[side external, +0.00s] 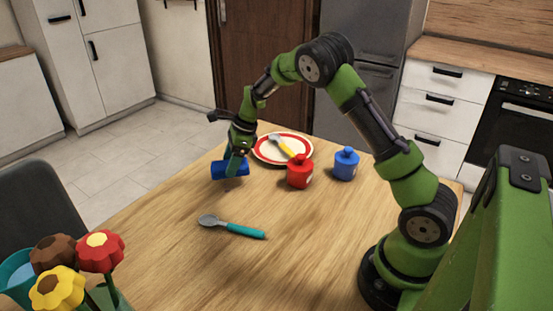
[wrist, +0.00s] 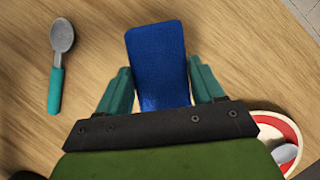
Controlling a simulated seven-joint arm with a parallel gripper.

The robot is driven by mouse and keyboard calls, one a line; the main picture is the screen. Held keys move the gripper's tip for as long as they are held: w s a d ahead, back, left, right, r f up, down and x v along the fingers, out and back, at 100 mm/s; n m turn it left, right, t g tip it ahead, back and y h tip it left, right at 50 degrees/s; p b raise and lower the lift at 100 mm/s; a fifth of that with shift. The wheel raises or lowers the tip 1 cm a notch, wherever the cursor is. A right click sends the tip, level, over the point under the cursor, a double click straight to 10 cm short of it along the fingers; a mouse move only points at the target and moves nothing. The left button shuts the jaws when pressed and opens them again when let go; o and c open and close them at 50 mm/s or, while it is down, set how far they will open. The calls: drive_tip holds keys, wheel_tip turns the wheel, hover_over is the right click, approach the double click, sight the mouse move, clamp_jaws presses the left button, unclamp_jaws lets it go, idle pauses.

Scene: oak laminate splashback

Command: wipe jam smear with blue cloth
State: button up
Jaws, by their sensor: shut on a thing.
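The blue cloth (side external: 230,169) looks like a folded block near the table's far left edge in the side external view. My gripper (side external: 236,164) is shut on it. In the wrist view the cloth (wrist: 158,60) sits between the two teal fingers of my gripper (wrist: 159,78) and sticks out past their tips. I cannot tell whether the cloth touches the table. I see no jam smear in either view; it may be hidden under the cloth or gripper.
A teal-handled spoon (side external: 233,227) lies nearer. Flowers (side external: 99,251) stand front left. The table (side external: 300,225) is otherwise clear mid-front.

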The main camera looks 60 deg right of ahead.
sight(223, 179)
wheel_tip(223, 179, down, 3)
drive_tip(key=shift+f, duration=0.8)
drive_tip(key=shift+a+r, duration=0.2)
drive_tip(key=shift+a, duration=0.35)
drive_tip(key=shift+c, duration=0.3)
drive_tip(key=shift+a+f, duration=0.1)
drive_tip(key=shift+a, duration=1.4)
drive_tip(key=shift+d, duration=2.1)
drive_tip(key=shift+r, duration=4.1)
